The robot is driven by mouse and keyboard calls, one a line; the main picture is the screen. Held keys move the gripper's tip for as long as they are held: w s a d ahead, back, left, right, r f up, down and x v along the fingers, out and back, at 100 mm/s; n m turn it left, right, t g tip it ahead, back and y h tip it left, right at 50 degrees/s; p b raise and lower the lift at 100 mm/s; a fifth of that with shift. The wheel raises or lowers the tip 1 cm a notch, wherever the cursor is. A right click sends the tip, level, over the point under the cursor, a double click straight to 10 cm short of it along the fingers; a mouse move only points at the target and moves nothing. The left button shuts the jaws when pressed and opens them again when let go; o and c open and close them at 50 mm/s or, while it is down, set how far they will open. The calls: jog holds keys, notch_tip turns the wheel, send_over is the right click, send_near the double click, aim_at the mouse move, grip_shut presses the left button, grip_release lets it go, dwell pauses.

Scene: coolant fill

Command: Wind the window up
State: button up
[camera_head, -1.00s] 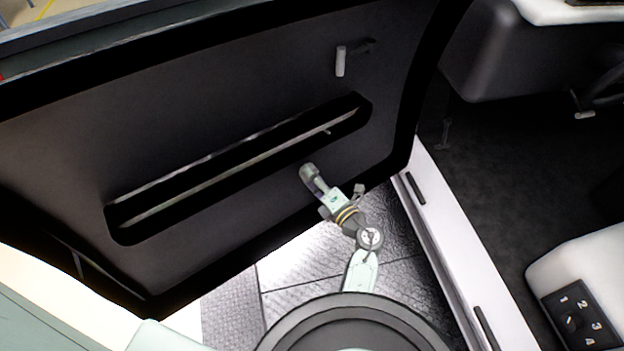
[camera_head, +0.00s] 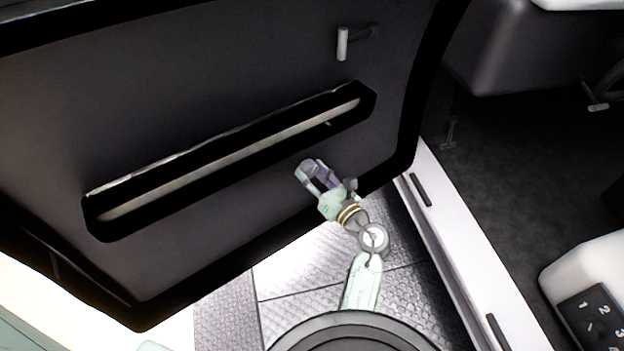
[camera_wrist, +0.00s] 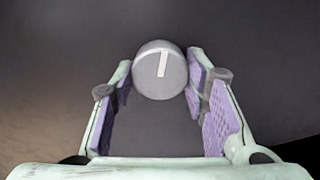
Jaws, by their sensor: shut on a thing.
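A round grey knob (camera_wrist: 160,72) with a white line on its face sits between my fingertips in the wrist view. The line stands nearly upright, leaning slightly right. My gripper (camera_wrist: 160,80) is shut on this knob, with a purple pad at each side. In the head view my gripper (camera_head: 311,172) is at the lower right part of the dark door panel (camera_head: 230,105), below the long slot. The fingers largely cover the knob there. The window glass cannot be made out.
A long recessed pocket (camera_head: 93,222) runs across the door above my gripper. A light lever handle (camera_head: 342,44) stands out near the door's upper right.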

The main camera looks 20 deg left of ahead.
jog(key=n+b, duration=0.4)
jog(key=n, duration=0.1)
jog(key=shift+f+n, duration=0.1)
jog(key=shift+n, duration=0.2)
dwell(0.4)
jog(key=o, duration=1.1)
jog(key=shift+o, duration=0.2)
jog(key=shift+w, duration=0.1)
jog(key=shift+d, duration=0.1)
jog(key=v, duration=1.2)
